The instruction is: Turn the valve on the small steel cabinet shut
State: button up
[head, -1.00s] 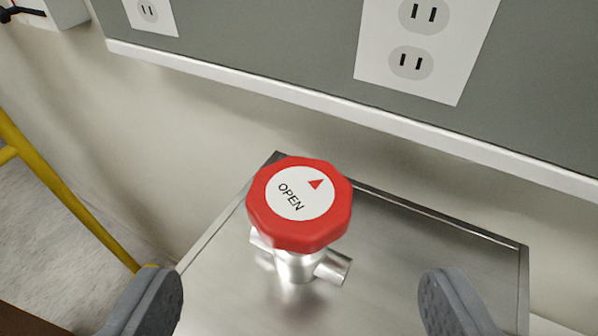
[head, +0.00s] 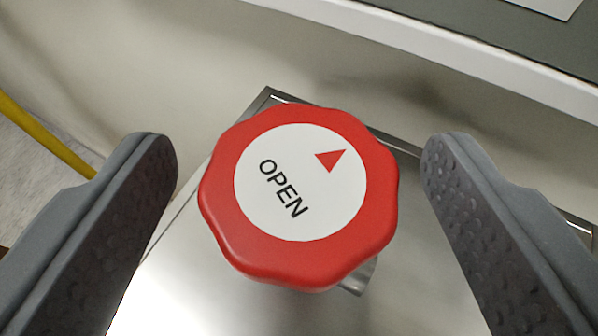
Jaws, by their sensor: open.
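The valve's red knob (head: 235,240) fills the middle of the head view. Its white top reads "OPEN", with a red triangle pointing to the upper right. The knob hides most of its metal body; a bit of the pipe stub shows at its lower right. It stands on the steel top of the small cabinet (head: 170,290). My gripper (head: 298,165) is open, with one grey finger on the left of the knob and one on the right. A gap shows between each finger and the knob, so neither appears to touch it.
A wall with a white ledge (head: 430,45) and a grey panel runs behind the cabinet. Part of a white plate shows at the top right. A yellow rail (head: 45,137) stands at the far left over the floor.

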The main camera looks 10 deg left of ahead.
jog(key=c, duration=1)
jog(key=shift+o, duration=0.2)
jog(key=shift+d, duration=0.15)
